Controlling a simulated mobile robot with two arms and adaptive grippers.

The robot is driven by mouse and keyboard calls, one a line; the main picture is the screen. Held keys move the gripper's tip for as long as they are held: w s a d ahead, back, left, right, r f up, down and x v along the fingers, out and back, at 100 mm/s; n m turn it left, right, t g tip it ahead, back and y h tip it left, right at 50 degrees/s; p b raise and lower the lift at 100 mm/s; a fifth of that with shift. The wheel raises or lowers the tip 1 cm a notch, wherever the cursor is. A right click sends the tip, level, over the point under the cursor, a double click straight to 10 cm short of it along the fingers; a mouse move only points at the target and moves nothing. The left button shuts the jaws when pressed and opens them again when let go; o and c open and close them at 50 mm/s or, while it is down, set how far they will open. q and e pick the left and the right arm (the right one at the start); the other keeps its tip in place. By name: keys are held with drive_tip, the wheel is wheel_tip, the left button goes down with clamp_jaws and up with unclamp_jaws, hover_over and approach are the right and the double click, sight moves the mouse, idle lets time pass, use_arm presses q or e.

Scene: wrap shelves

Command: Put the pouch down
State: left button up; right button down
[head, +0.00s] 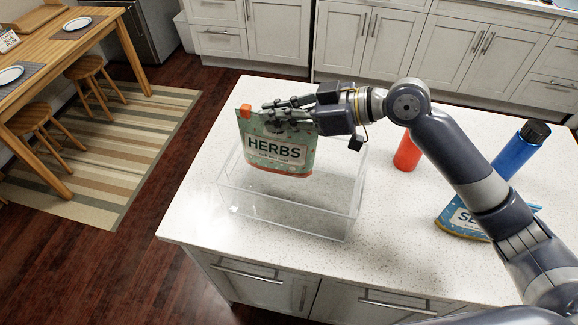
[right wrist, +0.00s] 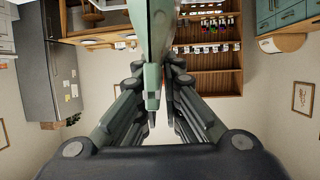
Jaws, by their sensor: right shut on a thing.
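The green pouch (head: 275,150) reads "HERBS" and has an orange cap at its top left corner. My right gripper (head: 277,112) is shut on its upper part and holds it upright. In the right wrist view the pouch (right wrist: 152,40) stands edge-on between the fingers (right wrist: 157,120). A clear open-topped bin (head: 290,213) sits on the white counter, and the pouch shows over its back left part. Whether the pouch touches the bin floor I cannot tell. My left gripper is not in view.
A blue pouch (head: 462,222) lies partly behind my right arm. A blue bottle (head: 518,150) with a black cap and a red container (head: 407,153) stand on the counter (head: 190,215). The counter left of the bin is clear. A wooden table (head: 60,50) stands far left.

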sight(313, 148)
drive_tip(key=f, duration=0.2)
drive_tip(key=s+f+p, duration=0.1)
drive_tip(key=f, duration=0.1)
drive_tip(key=shift+s, duration=0.15)
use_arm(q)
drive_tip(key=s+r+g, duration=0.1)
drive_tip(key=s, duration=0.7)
use_arm(e)
drive_tip(key=shift+f, duration=0.4)
drive_tip(key=f, duration=0.2)
drive_tip(key=f+p, duration=0.1)
drive_tip(key=f, duration=0.1)
drive_tip(key=shift+w, duration=0.3)
drive_tip(key=c, duration=1.8)
unclamp_jaws()
drive_tip(key=shift+f, duration=0.1)
drive_tip(key=shift+o, duration=0.2)
drive_tip(key=shift+s+d, duration=0.1)
drive_tip(key=shift+d, duration=0.15)
drive_tip(key=b+v, duration=0.3)
drive_tip(key=v, duration=0.3)
drive_tip(key=shift+s+d+r, duration=0.25)
drive_tip(key=shift+d+r, duration=0.05)
drive_tip(key=shift+d, duration=0.1)
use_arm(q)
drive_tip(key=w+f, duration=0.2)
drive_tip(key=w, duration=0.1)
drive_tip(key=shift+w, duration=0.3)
